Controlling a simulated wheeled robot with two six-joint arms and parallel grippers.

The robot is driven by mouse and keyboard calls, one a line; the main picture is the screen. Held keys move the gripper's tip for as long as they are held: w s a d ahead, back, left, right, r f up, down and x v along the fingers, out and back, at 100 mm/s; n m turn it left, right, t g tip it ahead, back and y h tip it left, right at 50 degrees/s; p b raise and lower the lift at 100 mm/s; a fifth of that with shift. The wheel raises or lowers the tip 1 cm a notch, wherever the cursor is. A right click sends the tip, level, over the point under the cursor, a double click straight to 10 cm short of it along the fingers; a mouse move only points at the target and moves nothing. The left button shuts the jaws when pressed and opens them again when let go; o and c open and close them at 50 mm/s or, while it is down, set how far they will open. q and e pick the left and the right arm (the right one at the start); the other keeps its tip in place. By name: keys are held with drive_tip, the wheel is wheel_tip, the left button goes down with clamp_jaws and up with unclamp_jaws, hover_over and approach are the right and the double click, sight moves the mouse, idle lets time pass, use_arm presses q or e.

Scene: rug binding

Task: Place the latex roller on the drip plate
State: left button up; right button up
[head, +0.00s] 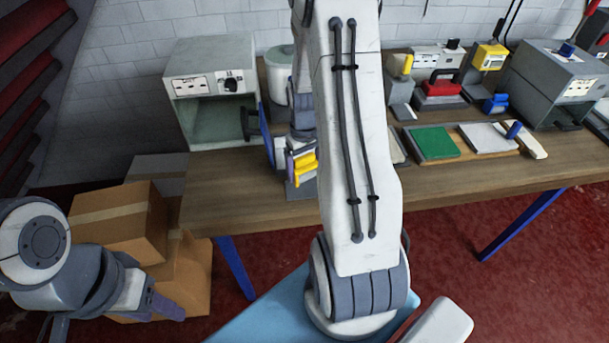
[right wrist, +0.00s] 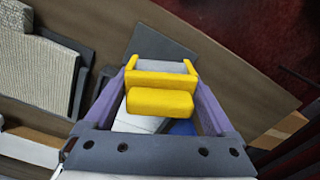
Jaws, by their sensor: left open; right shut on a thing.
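The latex roller appears to be the yellow-framed tool with a pale grey roller (right wrist: 160,88) in the right wrist view; its yellow part (head: 304,164) also shows in the head view. My right gripper (right wrist: 163,95) is shut on it, with a purple finger on either side, over the near edge of the table. A dark grey plate (right wrist: 152,40) lies under and beyond the roller in the wrist view; it may be the drip plate, but I cannot tell for certain. Whether the roller touches it is unclear. My left gripper (head: 165,306) is open and low at the left, away from the table.
The wooden table (head: 235,200) carries a grey open-fronted machine (head: 212,90), a pale pot (head: 279,72), a green pad (head: 434,143) and a white pad (head: 486,138) on a board. Cardboard boxes (head: 125,215) stand at left. My right arm hides the table's middle.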

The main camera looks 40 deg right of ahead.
sight(305, 178)
wheel_tip(305, 178, down, 4)
drive_tip(key=shift+r+p, duration=0.25)
drive_tip(key=shift+p, duration=0.15)
drive_tip(key=shift+f, duration=0.15)
drive_tip(key=shift+f, duration=0.2)
drive_tip(key=o, duration=1.4)
drive_tip(key=shift+r, duration=0.15)
